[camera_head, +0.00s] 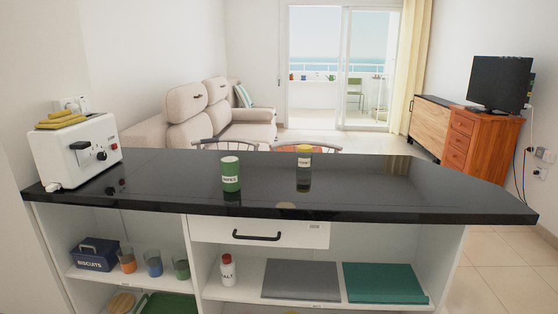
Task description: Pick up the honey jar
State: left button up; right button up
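A small jar with a yellow lid and a pale label (304,155) stands upright on the black counter (400,190), right of its middle and near the far edge. It looks like the honey jar, but its label is too small to read surely. Neither of my grippers is in view.
A white toaster (75,150) with yellow cloth-like items on top fills the counter's left end. The right part is clear. Below are a drawer (258,233) and shelves with a biscuit tin (95,254), cups, a salt bottle (227,270) and flat mats. Chairs stand behind.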

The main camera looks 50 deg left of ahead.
aim_at(305, 152)
jog(key=u, duration=1.45)
jog(key=i+l+u, duration=0.25)
